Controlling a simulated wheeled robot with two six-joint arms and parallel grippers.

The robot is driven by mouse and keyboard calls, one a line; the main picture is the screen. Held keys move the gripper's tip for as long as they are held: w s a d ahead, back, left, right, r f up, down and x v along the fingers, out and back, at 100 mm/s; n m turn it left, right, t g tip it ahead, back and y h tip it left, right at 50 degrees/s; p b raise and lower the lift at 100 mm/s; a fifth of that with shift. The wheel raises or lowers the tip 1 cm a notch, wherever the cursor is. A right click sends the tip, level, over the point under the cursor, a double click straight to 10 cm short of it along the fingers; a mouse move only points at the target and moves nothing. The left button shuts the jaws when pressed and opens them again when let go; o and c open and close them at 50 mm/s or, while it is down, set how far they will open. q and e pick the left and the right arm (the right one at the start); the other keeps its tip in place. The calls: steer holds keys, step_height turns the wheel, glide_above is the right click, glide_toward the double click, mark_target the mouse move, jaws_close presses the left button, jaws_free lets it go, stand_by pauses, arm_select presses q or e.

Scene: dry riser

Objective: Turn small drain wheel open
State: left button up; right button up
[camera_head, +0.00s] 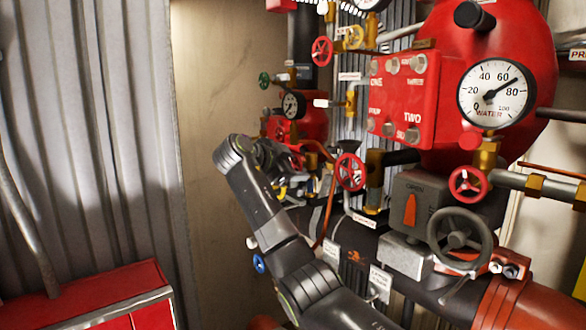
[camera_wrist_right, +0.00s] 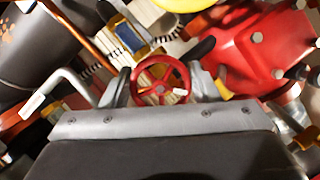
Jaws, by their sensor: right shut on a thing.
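In the right wrist view a small red spoked wheel (camera_wrist_right: 160,80) sits between the two grey fingers of my right gripper (camera_wrist_right: 161,88), which is shut on its rim. In the head view my right arm reaches up from the bottom, and the right gripper (camera_head: 294,178) is among the pipes left of the red panel. The arm and gripper hide much of the spot there, so the contact itself is unclear in that view. My left gripper is in neither view.
Close right of the gripper is a red handwheel (camera_head: 350,172). Further right are a lever box (camera_head: 412,212), a large grey handwheel (camera_head: 460,242) and a water gauge (camera_head: 496,94). A small blue wheel (camera_head: 258,263) is beside my arm. A red cabinet (camera_head: 95,295) stands lower left.

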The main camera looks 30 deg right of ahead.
steer(key=shift+n+g, duration=0.6)
steer(key=shift+n, duration=0.4)
steer(key=n+g, duration=0.2)
steer(key=n, duration=0.1)
steer(key=shift+p, duration=0.3)
steer(key=n+g, duration=0.3)
steer(key=shift+s+n, duration=0.15)
steer(key=shift+n, duration=0.15)
steer(key=shift+n+h, duration=0.3)
steer(key=shift+n, duration=0.1)
steer(key=o, duration=1)
